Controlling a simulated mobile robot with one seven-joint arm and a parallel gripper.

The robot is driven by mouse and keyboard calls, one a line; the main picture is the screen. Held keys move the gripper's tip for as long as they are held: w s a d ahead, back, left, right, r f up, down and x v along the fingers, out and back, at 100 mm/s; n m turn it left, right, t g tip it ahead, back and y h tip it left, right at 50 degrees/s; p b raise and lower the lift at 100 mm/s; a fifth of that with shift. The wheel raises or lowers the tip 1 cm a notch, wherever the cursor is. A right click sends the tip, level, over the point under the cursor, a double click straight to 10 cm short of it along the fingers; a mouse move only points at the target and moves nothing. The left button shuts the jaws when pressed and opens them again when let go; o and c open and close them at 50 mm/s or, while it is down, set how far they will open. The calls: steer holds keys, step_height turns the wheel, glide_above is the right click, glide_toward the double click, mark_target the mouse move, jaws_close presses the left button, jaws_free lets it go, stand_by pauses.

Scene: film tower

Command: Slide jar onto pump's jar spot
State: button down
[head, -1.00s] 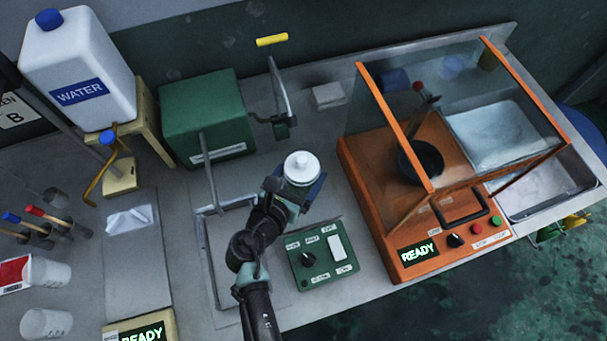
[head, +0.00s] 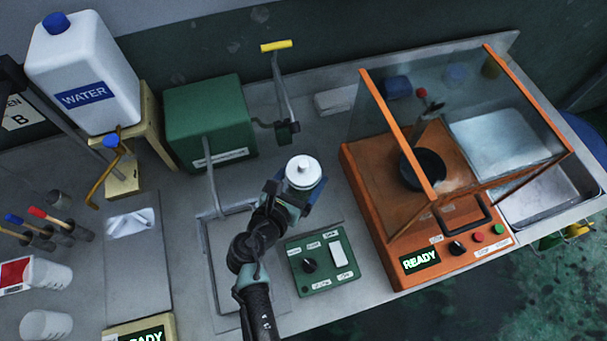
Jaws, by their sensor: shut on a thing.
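A jar with a white lid (head: 304,169) is upright near the middle of the head view. My gripper (head: 296,196) is shut on the jar from the near side. The arm and fingers hide much of the jar's body and what lies under it. The green pump box (head: 211,123) stands behind and to the left. A bracket with a yellow-handled lever (head: 276,46) rises behind the jar. The jar is in front of this bracket and apart from it. I cannot tell whether the jar touches the counter.
A green control panel (head: 322,264) lies just in front of the jar. An orange machine with clear panels (head: 419,262) stands to the right, its display reading READY. A recessed metal basin (head: 213,250) is to the left. A white water jug (head: 85,75) stands at the back left.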

jaws_free()
steer(key=v, duration=1.3)
steer(key=shift+b, duration=0.3)
